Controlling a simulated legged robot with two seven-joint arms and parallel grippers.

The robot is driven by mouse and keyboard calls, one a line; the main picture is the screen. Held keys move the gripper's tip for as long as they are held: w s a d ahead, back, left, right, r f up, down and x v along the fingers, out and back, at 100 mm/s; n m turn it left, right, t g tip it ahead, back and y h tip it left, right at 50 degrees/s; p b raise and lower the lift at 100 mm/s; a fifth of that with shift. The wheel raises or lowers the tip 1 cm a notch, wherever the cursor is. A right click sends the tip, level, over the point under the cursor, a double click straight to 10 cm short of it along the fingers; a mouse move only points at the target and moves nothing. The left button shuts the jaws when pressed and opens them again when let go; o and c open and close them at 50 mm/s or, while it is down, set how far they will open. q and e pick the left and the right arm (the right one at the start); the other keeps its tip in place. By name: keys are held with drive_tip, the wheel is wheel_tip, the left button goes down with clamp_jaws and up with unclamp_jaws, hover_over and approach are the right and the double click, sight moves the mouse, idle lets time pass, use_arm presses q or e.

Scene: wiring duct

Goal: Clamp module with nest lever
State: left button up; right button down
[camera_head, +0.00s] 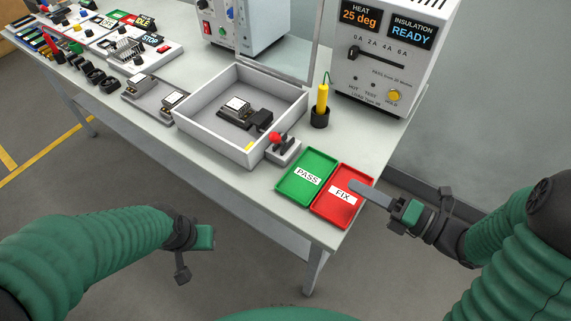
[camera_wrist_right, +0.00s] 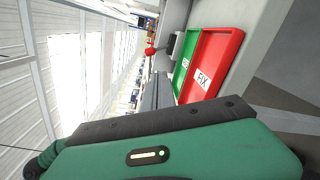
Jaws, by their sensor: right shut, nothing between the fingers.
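A small module with a white label (camera_head: 238,106) sits inside a white open-topped box (camera_head: 193,127). A dark block (camera_head: 260,119) is beside it in the box. A lever with a red knob (camera_head: 275,137) stands on a small grey base (camera_head: 285,157) at the box's front right corner; the red knob also shows in the right wrist view (camera_wrist_right: 150,50). My right gripper (camera_head: 358,188) is shut and empty, over the right edge of the red tray, well right of the lever. My left gripper (camera_head: 206,238) is in front of the table, away from everything; its fingers are not clear.
A green PASS tray (camera_head: 299,189) and a red FIX tray (camera_head: 331,211) lie at the table's right front corner. A yellow-handled tool (camera_head: 322,98) stands in a black holder. A white tester (camera_head: 390,75) stands behind. More modules (camera_head: 140,84) are left of the box.

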sight(278, 141)
drive_tip(key=shift+s+a+n+y, duration=0.3)
drive_tip(key=shift+s+n, duration=0.1)
drive_tip(key=shift+s, duration=0.05)
drive_tip(key=shift+s+a+r+g, duration=0.25)
drive_tip(key=shift+a+r+g, duration=0.05)
drive_tip(key=shift+w, duration=0.15)
drive_tip(key=shift+w+a, duration=0.25)
drive_tip(key=shift+w, duration=0.05)
use_arm(q)
drive_tip(key=shift+a+f+p, duration=0.15)
drive_tip(key=shift+a+p, duration=0.15)
drive_tip(key=shift+a, duration=0.05)
use_arm(e)
drive_tip(key=x, duration=1.9)
drive_tip(key=shift+s+r, duration=0.15)
